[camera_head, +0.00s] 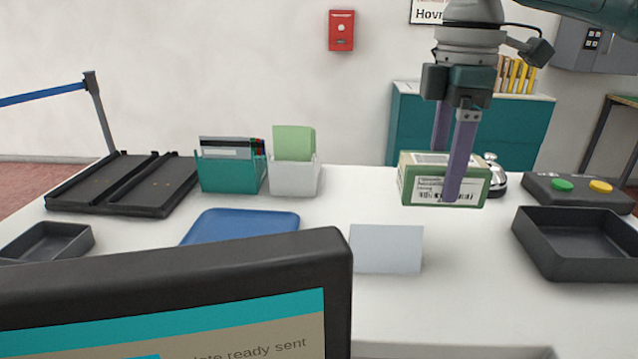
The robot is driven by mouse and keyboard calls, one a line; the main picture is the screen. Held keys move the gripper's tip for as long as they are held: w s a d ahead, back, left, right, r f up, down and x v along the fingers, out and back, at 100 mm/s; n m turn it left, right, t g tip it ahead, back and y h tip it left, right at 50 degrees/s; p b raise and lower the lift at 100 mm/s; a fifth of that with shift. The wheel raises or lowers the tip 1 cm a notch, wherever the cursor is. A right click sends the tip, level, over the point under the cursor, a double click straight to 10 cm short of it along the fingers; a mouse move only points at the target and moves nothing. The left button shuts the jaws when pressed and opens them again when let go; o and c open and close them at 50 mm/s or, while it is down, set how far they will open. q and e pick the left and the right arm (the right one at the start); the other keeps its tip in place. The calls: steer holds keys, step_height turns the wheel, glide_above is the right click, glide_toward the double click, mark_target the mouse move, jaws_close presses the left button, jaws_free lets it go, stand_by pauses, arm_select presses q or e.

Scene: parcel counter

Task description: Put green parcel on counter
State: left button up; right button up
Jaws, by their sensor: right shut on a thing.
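The green parcel (416,188) is a small box with green edges and a white label with a barcode on its front. My right gripper (450,178) comes down from the top right and is shut on it, with a purple finger across its front. The parcel is over the right half of the white counter (325,205). I cannot tell whether its underside touches the counter. My left gripper does not show.
A blank white card (386,249) stands in front of the parcel. A silver bell (494,176) is close behind it at right. A black tray (575,243) and a button box (577,191) stand right. A blue tray (240,225) lies left, behind a monitor (176,290).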

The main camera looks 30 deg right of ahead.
mark_target(446, 160)
steer(key=shift+f, duration=3.1)
steer(key=shift+f+b, duration=0.1)
steer(key=shift+b, duration=0.2)
steer(key=o, duration=1.5)
step_height(446, 160, up, 12)
steer(key=shift+r+p, duration=0.15)
steer(key=shift+p, duration=0.4)
